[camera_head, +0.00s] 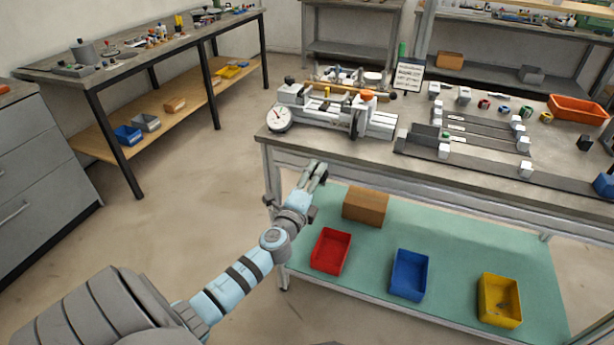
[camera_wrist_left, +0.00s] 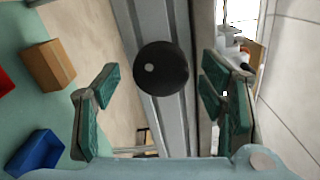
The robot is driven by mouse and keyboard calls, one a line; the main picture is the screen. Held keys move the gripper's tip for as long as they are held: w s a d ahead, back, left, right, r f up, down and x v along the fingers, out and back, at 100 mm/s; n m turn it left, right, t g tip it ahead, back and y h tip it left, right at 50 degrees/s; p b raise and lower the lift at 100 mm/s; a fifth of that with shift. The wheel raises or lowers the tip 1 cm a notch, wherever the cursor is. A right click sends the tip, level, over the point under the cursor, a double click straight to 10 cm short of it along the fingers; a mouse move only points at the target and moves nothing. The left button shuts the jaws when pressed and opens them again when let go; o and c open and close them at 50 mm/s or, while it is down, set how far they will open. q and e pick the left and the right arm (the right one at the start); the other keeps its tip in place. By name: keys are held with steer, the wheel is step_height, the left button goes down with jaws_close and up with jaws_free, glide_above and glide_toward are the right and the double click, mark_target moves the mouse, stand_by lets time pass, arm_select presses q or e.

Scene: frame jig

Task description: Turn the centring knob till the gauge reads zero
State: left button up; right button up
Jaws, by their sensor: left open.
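A black round knob with a pale dot (camera_wrist_left: 161,68) shows in the left wrist view, in front of the grey front rail of the bench. My left gripper (camera_wrist_left: 160,105) is open, its green-padded fingers on either side of the knob and apart from it in the picture. In the head view the left gripper (camera_head: 319,172) is at the bench's front edge, below the jig (camera_head: 338,112), and mostly hides the knob. The round white dial gauge (camera_head: 278,119) is at the jig's left end; its reading is too small to tell. My right gripper is not in view.
The bench (camera_head: 375,155) also bears a dark rail fixture (camera_head: 470,160) and an orange bin (camera_head: 577,109). On the green lower shelf (camera_head: 460,250) are a cardboard box (camera_head: 365,206) and red (camera_head: 331,251), blue (camera_head: 409,275) and yellow (camera_head: 500,300) bins. Floor left of the bench is clear.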

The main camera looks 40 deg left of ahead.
arm_select(q)
steer(key=v, duration=1)
steer(key=shift+s, duration=0.35)
steer(key=shift+d, duration=0.15)
